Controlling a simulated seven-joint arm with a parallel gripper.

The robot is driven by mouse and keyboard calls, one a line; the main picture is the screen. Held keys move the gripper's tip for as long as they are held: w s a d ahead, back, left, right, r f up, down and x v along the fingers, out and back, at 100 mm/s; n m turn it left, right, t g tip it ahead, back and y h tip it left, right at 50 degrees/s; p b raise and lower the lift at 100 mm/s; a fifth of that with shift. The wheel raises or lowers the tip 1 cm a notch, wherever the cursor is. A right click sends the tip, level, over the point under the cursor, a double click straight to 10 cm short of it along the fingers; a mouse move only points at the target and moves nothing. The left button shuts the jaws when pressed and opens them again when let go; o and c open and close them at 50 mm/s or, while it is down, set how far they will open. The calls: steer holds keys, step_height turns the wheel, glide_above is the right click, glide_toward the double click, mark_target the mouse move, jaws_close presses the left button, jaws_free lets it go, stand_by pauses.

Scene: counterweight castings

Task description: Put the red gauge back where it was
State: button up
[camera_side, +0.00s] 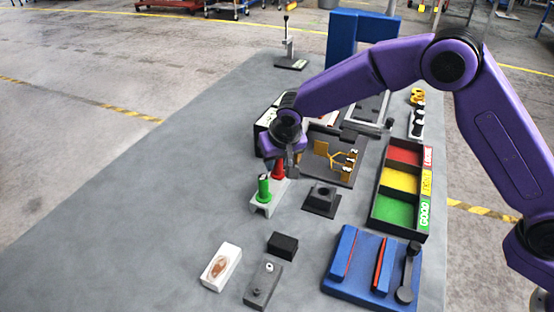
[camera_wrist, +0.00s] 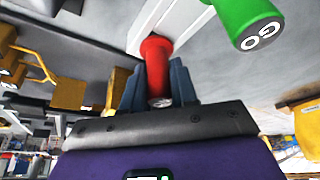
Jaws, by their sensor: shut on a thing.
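The red gauge (camera_side: 279,169) is upright between the fingers of my gripper (camera_side: 287,168), at the far end of a small white stand (camera_side: 262,208). In the wrist view the red gauge (camera_wrist: 157,52) is between my two blue-grey fingers (camera_wrist: 157,78). Its lower end is at the white stand (camera_wrist: 148,27); I cannot tell whether it sits in a hole or just above it. The green gauge (camera_side: 264,187), marked GO on its end in the wrist view (camera_wrist: 245,18), stands upright in the near end of the same stand.
A dark plate with a yellow clamp (camera_side: 322,149) lies behind, right of my gripper. A black block (camera_side: 321,198) is to the right. A red, yellow and green sorting tray (camera_side: 372,208) and a blue fixture (camera_side: 338,282) are further right. The grey table is clear to the left.

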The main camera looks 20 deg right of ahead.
steer(key=shift+f, duration=0.15)
steer(key=o, duration=1)
steer(key=shift+r, duration=0.25)
steer(key=v, duration=1.2)
